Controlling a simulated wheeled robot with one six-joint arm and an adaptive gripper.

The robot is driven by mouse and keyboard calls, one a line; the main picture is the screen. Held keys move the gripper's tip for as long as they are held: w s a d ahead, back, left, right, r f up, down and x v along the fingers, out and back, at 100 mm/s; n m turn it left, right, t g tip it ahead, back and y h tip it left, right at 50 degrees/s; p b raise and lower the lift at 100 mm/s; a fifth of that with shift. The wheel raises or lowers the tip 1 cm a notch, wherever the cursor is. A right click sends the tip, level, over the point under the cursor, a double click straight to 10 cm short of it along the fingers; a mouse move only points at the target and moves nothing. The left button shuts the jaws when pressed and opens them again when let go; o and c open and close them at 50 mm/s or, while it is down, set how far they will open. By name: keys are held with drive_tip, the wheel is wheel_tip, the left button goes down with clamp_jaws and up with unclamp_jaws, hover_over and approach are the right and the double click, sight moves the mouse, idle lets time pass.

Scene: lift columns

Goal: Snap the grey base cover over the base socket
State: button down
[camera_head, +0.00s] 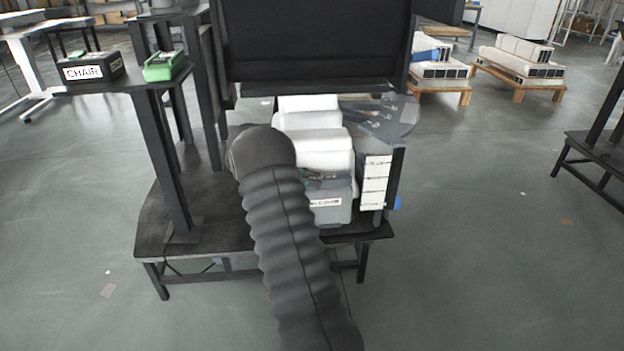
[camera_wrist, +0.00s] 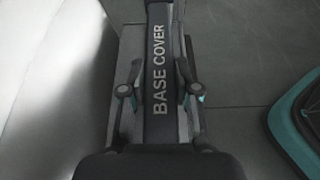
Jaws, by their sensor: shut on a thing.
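The base cover (camera_wrist: 158,45) is a long dark grey bar with BASE COVER in pale letters. It runs upright through the middle of the wrist view. My gripper (camera_wrist: 160,84) is shut on it, with one finger at each side. The cover's far end runs out of the top of the picture. I cannot make out the base socket in either view. In the head view the gripper and the cover cannot be told apart behind my dark ribbed arm sleeve.
A low black platform (camera_head: 160,232) bears a grey labelled bin (camera_head: 331,211) on its right. A CHAIR box (camera_head: 90,68) and a green case (camera_head: 165,66) stand on a raised shelf. A teal-edged dark thing (camera_wrist: 300,125) lies right of the cover. Open floor surrounds the platform.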

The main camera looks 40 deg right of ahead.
idle(0.8)
drive_tip(key=shift+c, duration=1.4)
unclamp_jaws()
drive_tip(key=shift+a+p, duration=0.1)
drive_tip(key=shift+p, duration=0.2)
drive_tip(key=p+v, duration=0.4)
drive_tip(key=v, duration=0.4)
drive_tip(key=shift+p, duration=0.3)
drive_tip(key=shift+a+r, duration=0.1)
